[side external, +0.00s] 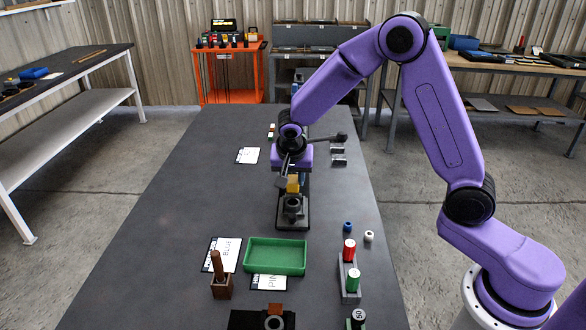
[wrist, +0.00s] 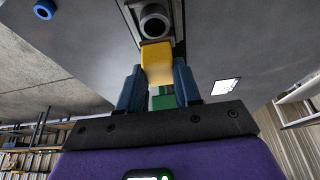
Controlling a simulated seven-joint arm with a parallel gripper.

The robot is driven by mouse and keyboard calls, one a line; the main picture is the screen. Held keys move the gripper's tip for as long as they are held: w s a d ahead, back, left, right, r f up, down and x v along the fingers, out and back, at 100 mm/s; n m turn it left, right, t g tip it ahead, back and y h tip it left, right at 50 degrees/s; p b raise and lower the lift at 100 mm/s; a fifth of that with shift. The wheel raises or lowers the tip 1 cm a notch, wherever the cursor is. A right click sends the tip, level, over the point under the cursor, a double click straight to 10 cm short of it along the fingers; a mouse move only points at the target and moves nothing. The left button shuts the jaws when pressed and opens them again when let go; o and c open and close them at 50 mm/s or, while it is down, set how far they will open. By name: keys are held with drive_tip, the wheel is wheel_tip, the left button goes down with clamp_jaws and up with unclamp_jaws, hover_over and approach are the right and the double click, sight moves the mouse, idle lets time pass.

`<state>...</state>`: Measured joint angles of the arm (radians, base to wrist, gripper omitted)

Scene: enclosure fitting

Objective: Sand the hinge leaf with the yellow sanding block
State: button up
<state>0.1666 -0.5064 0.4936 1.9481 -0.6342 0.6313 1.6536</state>
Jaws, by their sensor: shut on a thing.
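My gripper (side external: 291,180) is shut on the yellow sanding block (side external: 293,184), above a grey fixture (side external: 279,217) on the dark table. In the wrist view the yellow block (wrist: 157,62) sits between the two blue fingers of my gripper (wrist: 159,76). Its far end is close to the round dark cylinder (wrist: 153,22) of the fixture; I cannot tell whether they touch. A small green piece (wrist: 164,101) shows behind the block, between the fingers. I cannot make out the hinge leaf; the gripper and block cover part of the fixture.
A green tray (side external: 276,256) stands in front of the fixture, with labelled cards beside it. A rack (side external: 350,277) with red and green cylinders is at front right, near blue and white rings. A brown-handled tool (side external: 219,272) stands at front left. The table's left middle is clear.

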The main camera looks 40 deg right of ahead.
drive_tip(key=shift+f, duration=0.85)
drive_tip(key=shift+x, duration=1.15)
drive_tip(key=shift+c, duration=0.3)
drive_tip(key=shift+w+d+r, duration=0.1)
drive_tip(key=shift+w+d, duration=1.05)
drive_tip(key=shift+d, duration=0.05)
drive_tip(key=shift+s+a, duration=1.5)
drive_tip(key=shift+a, duration=0.05)
drive_tip(key=shift+r, duration=4.15)
